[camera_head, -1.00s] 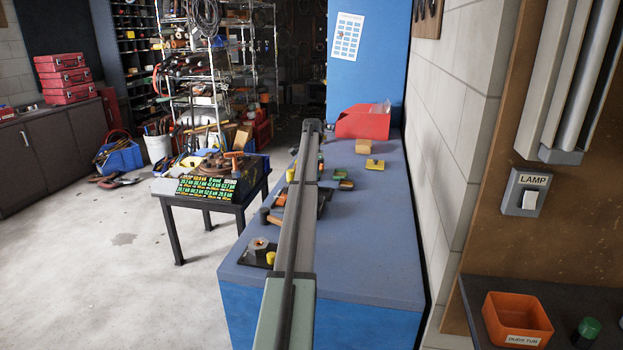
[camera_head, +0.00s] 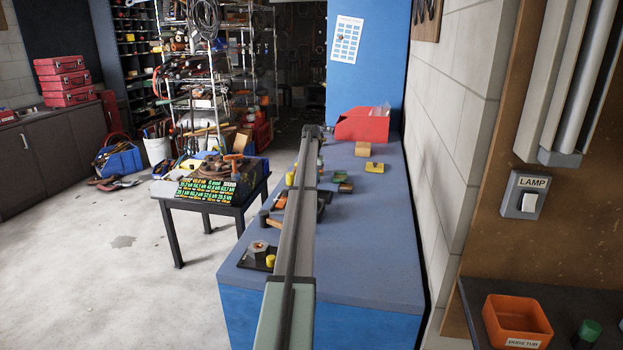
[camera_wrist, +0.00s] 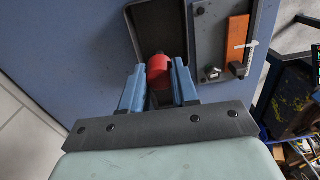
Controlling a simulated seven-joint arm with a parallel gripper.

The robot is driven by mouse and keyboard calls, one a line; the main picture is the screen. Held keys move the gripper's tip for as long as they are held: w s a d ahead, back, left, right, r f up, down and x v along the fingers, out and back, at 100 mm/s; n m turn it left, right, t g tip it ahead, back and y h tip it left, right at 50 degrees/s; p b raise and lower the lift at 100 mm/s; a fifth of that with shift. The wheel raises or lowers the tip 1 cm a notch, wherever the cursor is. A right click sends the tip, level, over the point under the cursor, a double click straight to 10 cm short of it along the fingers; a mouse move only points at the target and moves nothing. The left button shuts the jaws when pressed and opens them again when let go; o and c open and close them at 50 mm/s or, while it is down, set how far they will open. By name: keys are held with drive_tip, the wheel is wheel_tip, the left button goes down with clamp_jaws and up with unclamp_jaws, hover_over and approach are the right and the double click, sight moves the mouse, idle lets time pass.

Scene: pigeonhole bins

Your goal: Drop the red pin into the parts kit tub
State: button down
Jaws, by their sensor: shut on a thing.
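The red pin (camera_wrist: 159,71) is held between the blue fingers of my gripper (camera_wrist: 158,82) in the wrist view. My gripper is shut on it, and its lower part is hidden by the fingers. A dark, rimmed tray or tub (camera_wrist: 134,38) lies on the blue bench just beyond the pin. I see no label on it, so I cannot tell if it is the parts kit tub. In the head view, my own arm hides my gripper and the pin.
A grey plate with an orange block (camera_wrist: 236,42) lies beside the dark tray. In the head view, a red bin (camera_head: 362,127) stands at the bench's far end. An orange duds tub (camera_head: 517,318) sits at front right. The bench's right front (camera_head: 370,255) is clear.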

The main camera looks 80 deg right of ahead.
drive_tip(key=shift+f, duration=3.45)
drive_tip(key=c, duration=0.8)
unclamp_jaws()
drive_tip(key=shift+r, duration=0.15)
drive_tip(key=shift+r, duration=1.4)
drive_tip(key=shift+r, duration=0.1)
drive_tip(key=shift+r, duration=3.9)
